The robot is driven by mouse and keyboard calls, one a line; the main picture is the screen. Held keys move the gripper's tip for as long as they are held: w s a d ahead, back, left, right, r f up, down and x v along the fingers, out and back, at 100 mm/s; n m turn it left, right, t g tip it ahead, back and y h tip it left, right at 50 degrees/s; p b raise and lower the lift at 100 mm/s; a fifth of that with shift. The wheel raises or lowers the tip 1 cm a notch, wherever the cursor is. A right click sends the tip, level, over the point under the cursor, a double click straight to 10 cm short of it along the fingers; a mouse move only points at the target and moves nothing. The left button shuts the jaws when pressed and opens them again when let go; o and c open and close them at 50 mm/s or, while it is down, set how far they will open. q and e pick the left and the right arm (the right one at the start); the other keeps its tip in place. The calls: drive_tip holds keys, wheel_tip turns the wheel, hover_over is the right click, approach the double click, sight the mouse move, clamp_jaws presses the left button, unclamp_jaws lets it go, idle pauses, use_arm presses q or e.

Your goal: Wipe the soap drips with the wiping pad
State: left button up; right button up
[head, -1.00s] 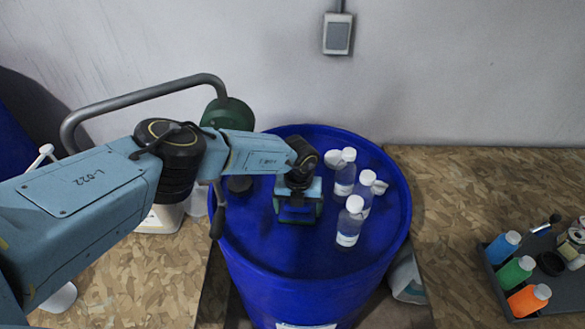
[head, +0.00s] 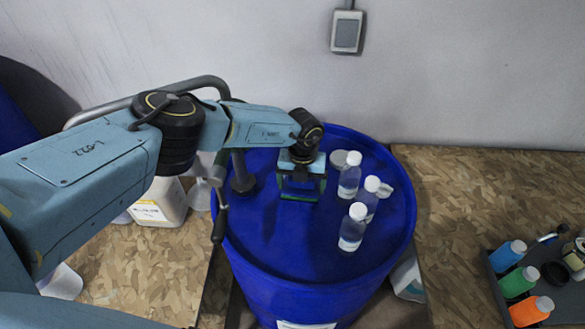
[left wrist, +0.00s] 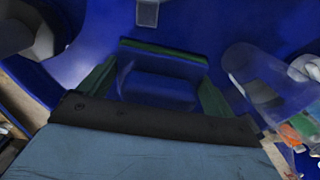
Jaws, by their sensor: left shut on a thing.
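The wiping pad shows in the left wrist view as a green edge (left wrist: 165,50) beyond a dark blue block (left wrist: 155,90) between the fingers; in the head view its green lower edge (head: 299,198) shows under the gripper. My left gripper (head: 301,180) is shut on it, pointing down at the blue drum's lid (head: 290,235), left of the bottles. I cannot tell whether the pad touches the lid. I cannot make out the soap drips on the dark blue surface. My right gripper is not in view.
Three clear, white-capped bottles (head: 349,178) stand on the lid's right side, close to my left gripper. A pump fitting (head: 241,183) stands on the lid's left side. The lid's front is clear. A tray (head: 497,285) with coloured bottles is at the right. A white jug (head: 160,204) is left.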

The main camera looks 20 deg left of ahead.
use_arm(q)
drive_tip(key=shift+w+r+p, duration=0.1)
drive_tip(key=shift+r+p, duration=0.45)
drive_tip(key=shift+r, duration=0.35)
drive_tip(key=shift+r+p, duration=0.65)
drive_tip(key=shift+r, duration=0.2)
drive_tip(key=shift+f, duration=0.1)
